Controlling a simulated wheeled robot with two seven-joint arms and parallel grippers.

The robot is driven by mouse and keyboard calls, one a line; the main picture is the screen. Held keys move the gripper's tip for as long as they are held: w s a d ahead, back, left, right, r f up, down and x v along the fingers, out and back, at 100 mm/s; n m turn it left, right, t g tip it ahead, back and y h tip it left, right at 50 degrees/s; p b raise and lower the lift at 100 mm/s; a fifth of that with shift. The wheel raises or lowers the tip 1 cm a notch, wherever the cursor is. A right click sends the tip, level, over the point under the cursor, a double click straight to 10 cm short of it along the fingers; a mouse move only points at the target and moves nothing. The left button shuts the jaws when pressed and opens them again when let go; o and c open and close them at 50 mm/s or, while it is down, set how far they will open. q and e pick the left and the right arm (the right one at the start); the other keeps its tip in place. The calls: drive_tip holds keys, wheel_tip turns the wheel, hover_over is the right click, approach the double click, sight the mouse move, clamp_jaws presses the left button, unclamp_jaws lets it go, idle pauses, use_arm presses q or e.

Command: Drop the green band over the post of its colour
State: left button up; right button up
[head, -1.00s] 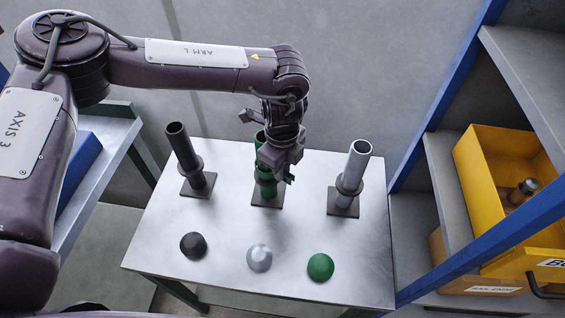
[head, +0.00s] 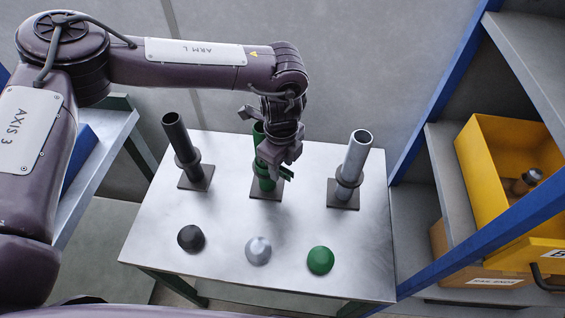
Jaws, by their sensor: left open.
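The green post (head: 264,183) stands upright on a dark square base in the middle of the metal table (head: 215,228). The green band (head: 288,172) shows beside my left gripper (head: 276,160). It appears to be around the green post, but the gripper hides most of it, so its height there is unclear. My left gripper is open, pointing down in front of the post, close to the band. My right gripper is not in view.
A black post (head: 177,135) with a dark band stands left, and a grey post (head: 356,152) with a grey band right. Black (head: 191,238), grey (head: 258,250) and green (head: 320,260) domes sit in front. A yellow bin (head: 475,165) is on the right shelf.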

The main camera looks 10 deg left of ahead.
use_arm(q)
drive_tip(key=shift+w+a, duration=0.1)
drive_tip(key=shift+a, duration=0.15)
wheel_tip(320, 180, up, 7)
drive_tip(key=shift+r+b, duration=0.15)
drive_tip(key=shift+b, duration=0.7)
drive_tip(key=shift+d+r, duration=0.2)
drive_tip(key=shift+r, duration=0.05)
